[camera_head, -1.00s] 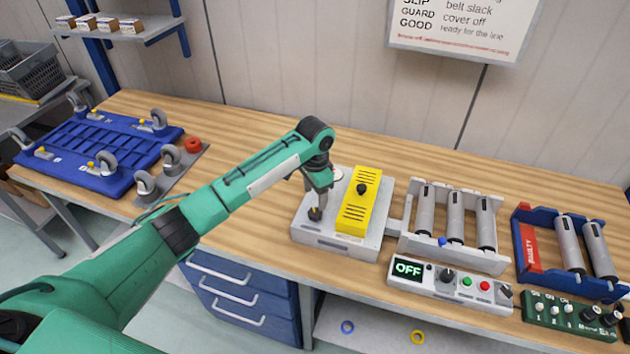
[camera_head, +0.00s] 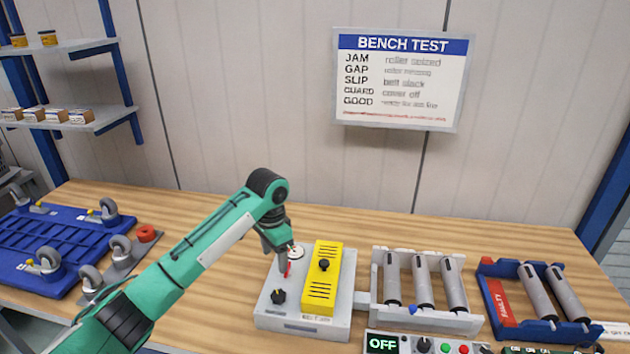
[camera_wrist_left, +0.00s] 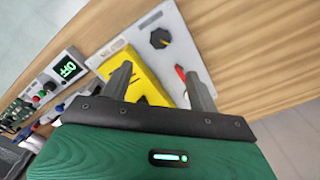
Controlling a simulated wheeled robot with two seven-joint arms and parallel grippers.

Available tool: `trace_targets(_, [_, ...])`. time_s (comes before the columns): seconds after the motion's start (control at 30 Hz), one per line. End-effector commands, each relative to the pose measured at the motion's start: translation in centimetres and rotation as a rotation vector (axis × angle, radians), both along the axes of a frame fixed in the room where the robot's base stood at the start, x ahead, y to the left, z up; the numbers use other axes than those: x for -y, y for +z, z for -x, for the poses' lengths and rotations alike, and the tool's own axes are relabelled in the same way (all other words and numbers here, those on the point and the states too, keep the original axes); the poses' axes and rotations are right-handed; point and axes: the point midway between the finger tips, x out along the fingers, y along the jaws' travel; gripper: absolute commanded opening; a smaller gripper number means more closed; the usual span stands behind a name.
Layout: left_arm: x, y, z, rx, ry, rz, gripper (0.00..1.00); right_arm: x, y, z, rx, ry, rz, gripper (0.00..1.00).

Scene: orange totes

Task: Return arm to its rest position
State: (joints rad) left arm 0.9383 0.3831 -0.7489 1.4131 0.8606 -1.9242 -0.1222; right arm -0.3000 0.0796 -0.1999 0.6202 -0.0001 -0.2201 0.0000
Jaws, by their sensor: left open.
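My left arm (camera_head: 200,255) is green and reaches in from the lower left over the bench. Its gripper (camera_head: 288,268) is above the left part of a grey machine base (camera_head: 303,328), next to a yellow cover (camera_head: 322,280) with a black knob. In the left wrist view the two fingers (camera_wrist_left: 160,88) are spread apart with nothing between them. The yellow cover (camera_wrist_left: 130,70), a black dial (camera_wrist_left: 160,38) and a red lever (camera_wrist_left: 180,72) lie beyond the fingers. In the head view the dial (camera_head: 278,296) sits just below the gripper. My right gripper is out of view.
A roller unit (camera_head: 425,285) stands right of the base, with a control box (camera_head: 420,343) reading OFF in front. A blue roller tray (camera_head: 540,295) is at the right. A blue caster frame (camera_head: 45,245) is at the left. The wooden bench (camera_head: 170,205) is clear behind.

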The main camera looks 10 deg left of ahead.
Motion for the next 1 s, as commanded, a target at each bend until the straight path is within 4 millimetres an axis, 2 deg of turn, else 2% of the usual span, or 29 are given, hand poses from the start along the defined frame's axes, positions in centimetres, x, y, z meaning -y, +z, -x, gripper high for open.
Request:
trace_targets(0.17, [1.4, -2.8, 1.9, 0.004, -0.011, 0.023, 0.61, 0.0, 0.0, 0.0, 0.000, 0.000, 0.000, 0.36])
trace_targets(0.4, [4.3, -8.7, 7.7, 0.041, -0.004, 0.098, 0.61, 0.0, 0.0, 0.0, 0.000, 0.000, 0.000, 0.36])
trace_targets(0.6, [5.7, -12.4, 13.0, 0.080, 0.044, 0.162, 0.61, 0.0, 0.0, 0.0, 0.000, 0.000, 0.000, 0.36])
trace_targets(0.8, [5.8, -14.8, 18.4, 0.120, 0.124, 0.213, 0.61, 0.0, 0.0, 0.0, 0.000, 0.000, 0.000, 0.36])
trace_targets(1.0, [4.7, -16.1, 23.8, 0.163, 0.234, 0.238, 0.61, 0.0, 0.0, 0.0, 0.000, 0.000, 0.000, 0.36])
